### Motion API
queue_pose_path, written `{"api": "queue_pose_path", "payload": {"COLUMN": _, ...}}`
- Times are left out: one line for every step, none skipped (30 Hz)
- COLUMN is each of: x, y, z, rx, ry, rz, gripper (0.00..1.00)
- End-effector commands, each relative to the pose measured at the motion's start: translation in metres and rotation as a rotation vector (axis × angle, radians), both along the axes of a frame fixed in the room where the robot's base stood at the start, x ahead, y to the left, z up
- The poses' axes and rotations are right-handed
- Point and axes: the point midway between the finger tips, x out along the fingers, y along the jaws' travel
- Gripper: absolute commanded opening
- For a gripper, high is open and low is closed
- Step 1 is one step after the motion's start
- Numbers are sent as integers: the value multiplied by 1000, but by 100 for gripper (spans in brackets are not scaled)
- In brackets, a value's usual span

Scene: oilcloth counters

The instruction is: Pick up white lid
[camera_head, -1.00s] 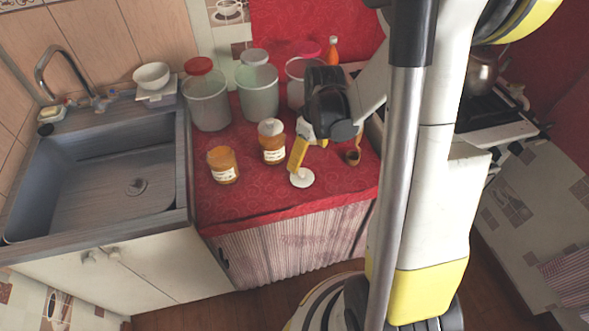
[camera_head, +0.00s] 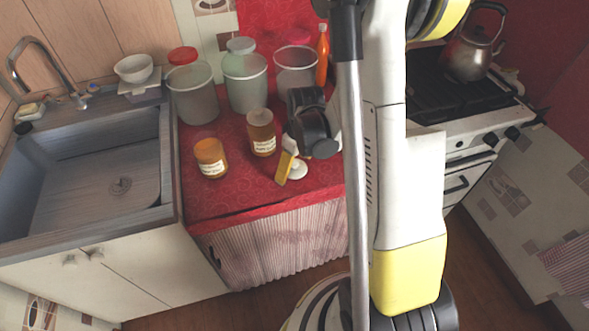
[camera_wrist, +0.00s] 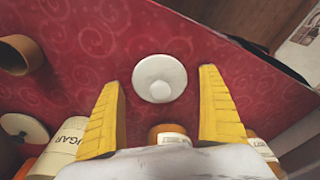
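The white lid (camera_head: 299,171) lies on the red oilcloth counter, near its front right part. In the wrist view the lid (camera_wrist: 160,72) is a white disc with a round knob, facing the camera. My gripper (camera_wrist: 163,78) is open, with one yellow finger on each side of the lid, and nothing is held. In the head view a yellow finger of my gripper (camera_head: 285,167) shows just left of the lid; my arm hides the other finger. I cannot tell whether the fingertips touch the cloth.
Two labelled amber jars, one in front (camera_head: 211,160) and one behind (camera_head: 261,134), stand left of my gripper. Large containers (camera_head: 246,85) line the back. An orange bottle (camera_head: 322,58) stands behind. A brown cup (camera_wrist: 18,55) shows in the wrist view.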

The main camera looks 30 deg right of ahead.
Motion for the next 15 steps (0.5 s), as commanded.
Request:
{"api": "queue_pose_path", "payload": {"x": 0, "y": 0, "z": 0, "rx": 0, "ry": 0, "rz": 0, "gripper": 73}}
{"api": "queue_pose_path", "payload": {"x": 0, "y": 0, "z": 0, "rx": 0, "ry": 0, "rz": 0, "gripper": 64}}
{"api": "queue_pose_path", "payload": {"x": 0, "y": 0, "z": 0, "rx": 0, "ry": 0, "rz": 0, "gripper": 52}}
{"api": "queue_pose_path", "payload": {"x": 0, "y": 0, "z": 0, "rx": 0, "ry": 0, "rz": 0, "gripper": 45}}
{"api": "queue_pose_path", "payload": {"x": 0, "y": 0, "z": 0, "rx": 0, "ry": 0, "rz": 0, "gripper": 45}}
{"api": "queue_pose_path", "payload": {"x": 0, "y": 0, "z": 0, "rx": 0, "ry": 0, "rz": 0, "gripper": 45}}
{"api": "queue_pose_path", "payload": {"x": 0, "y": 0, "z": 0, "rx": 0, "ry": 0, "rz": 0, "gripper": 45}}
{"api": "queue_pose_path", "payload": {"x": 0, "y": 0, "z": 0, "rx": 0, "ry": 0, "rz": 0, "gripper": 45}}
{"api": "queue_pose_path", "payload": {"x": 0, "y": 0, "z": 0, "rx": 0, "ry": 0, "rz": 0, "gripper": 45}}
{"api": "queue_pose_path", "payload": {"x": 0, "y": 0, "z": 0, "rx": 0, "ry": 0, "rz": 0, "gripper": 45}}
{"api": "queue_pose_path", "payload": {"x": 0, "y": 0, "z": 0, "rx": 0, "ry": 0, "rz": 0, "gripper": 45}}
{"api": "queue_pose_path", "payload": {"x": 0, "y": 0, "z": 0, "rx": 0, "ry": 0, "rz": 0, "gripper": 45}}
{"api": "queue_pose_path", "payload": {"x": 0, "y": 0, "z": 0, "rx": 0, "ry": 0, "rz": 0, "gripper": 45}}
{"api": "queue_pose_path", "payload": {"x": 0, "y": 0, "z": 0, "rx": 0, "ry": 0, "rz": 0, "gripper": 45}}
{"api": "queue_pose_path", "payload": {"x": 0, "y": 0, "z": 1, "rx": 0, "ry": 0, "rz": 0, "gripper": 45}}
